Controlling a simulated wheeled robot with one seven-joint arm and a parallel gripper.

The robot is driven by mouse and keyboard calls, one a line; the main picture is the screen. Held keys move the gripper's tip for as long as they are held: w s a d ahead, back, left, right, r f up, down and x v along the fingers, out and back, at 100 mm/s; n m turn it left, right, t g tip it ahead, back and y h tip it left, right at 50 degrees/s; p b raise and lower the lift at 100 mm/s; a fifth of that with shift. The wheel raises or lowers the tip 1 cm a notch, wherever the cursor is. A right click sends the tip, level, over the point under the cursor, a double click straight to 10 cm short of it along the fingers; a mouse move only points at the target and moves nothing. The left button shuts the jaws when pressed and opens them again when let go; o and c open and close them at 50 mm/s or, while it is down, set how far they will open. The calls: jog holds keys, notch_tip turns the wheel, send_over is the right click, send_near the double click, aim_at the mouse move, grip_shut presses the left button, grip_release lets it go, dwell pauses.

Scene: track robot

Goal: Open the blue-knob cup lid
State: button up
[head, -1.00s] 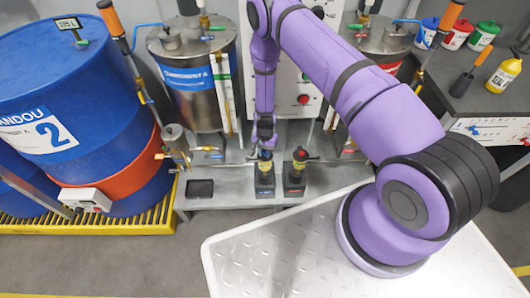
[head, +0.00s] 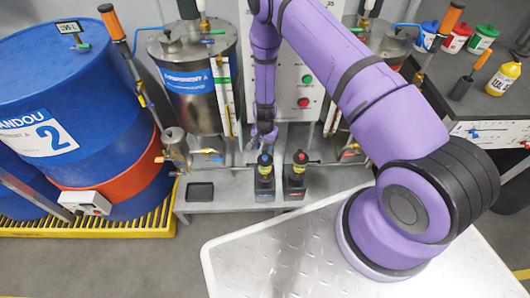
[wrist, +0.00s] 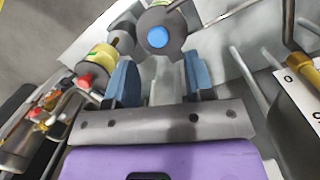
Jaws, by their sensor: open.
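The blue-knob cup (head: 265,171) stands on a dark base at the bench's front, with a yellow band below its blue knob (head: 265,158). In the wrist view, the blue knob (wrist: 157,37) sits in the middle of a round dark grey lid (wrist: 181,30). I cannot tell whether this lid is raised. My gripper (head: 264,140) is just above and behind the cup in the head view. In the wrist view, my gripper (wrist: 160,75) has its two blue fingers spread apart with nothing between them. The lid lies beyond the fingertips, apart from them as far as I can see.
A similar cup with a red knob (head: 300,157) stands close on the right. A small black tray (head: 200,192) lies left on the bench. Behind are a steel tank (head: 197,100) and a button panel (head: 312,75). Pipes and valves (head: 207,154) crowd the left.

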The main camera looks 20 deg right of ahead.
notch_tip(320, 180, up, 2)
jog(key=shift+w+r, duration=0.15)
jog(key=shift+r, duration=0.05)
dwell(0.6)
